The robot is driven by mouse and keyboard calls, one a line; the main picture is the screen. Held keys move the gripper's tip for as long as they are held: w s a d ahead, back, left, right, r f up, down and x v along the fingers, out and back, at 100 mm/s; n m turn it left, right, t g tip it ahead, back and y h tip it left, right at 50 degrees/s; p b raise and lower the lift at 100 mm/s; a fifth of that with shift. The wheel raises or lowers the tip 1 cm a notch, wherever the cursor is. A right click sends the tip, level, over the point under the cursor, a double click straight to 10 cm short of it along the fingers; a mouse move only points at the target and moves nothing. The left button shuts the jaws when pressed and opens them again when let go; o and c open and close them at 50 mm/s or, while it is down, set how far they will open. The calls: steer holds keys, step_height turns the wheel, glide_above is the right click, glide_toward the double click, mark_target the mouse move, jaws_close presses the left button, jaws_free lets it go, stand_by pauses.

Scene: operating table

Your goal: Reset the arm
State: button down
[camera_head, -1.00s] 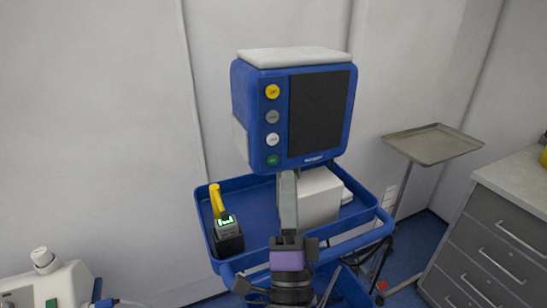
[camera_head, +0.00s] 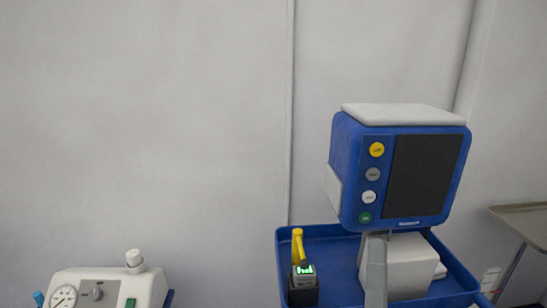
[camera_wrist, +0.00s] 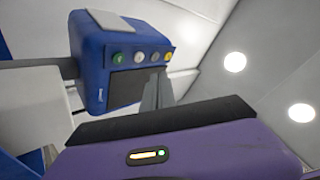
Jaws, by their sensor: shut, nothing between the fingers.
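In the wrist view the shut fingers (camera_wrist: 158,85) rise from behind my purple wrist housing, in front of the monitor's dark screen (camera_wrist: 128,86). The gap between fingers and monitor cannot be judged exactly. The rest of my arm is below the head view's edge.
The monitor stands over a blue cart tray (camera_head: 335,262) holding a black device with a yellow top (camera_head: 304,285) and a white box (camera_head: 412,265). A white machine with a gauge (camera_head: 120,287) is at lower left. A metal tray stand (camera_head: 525,218) is at right. The wall behind is bare.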

steer(key=s+f+n+g+y, duration=0.2)
steer(key=s+f+n, duration=0.3)
steer(key=s, duration=0.5)
steer(key=s+d+f+n+g+y, duration=0.1)
steer(key=s+f+n+g+y, duration=0.2)
steer(key=s+f, duration=0.7)
steer(key=s+d+f+n+g+y, duration=0.1)
steer(key=s+f+n+g, duration=0.4)
steer(key=s, duration=0.6)
step_height(320, 180, down, 2)
steer(key=n+y, duration=0.1)
steer(key=n, duration=0.2)
steer(key=shift+d+f+n+g, duration=0.25)
steer(key=shift+n+g, duration=0.05)
steer(key=shift+g, duration=0.1)
steer(key=shift+s, duration=0.1)
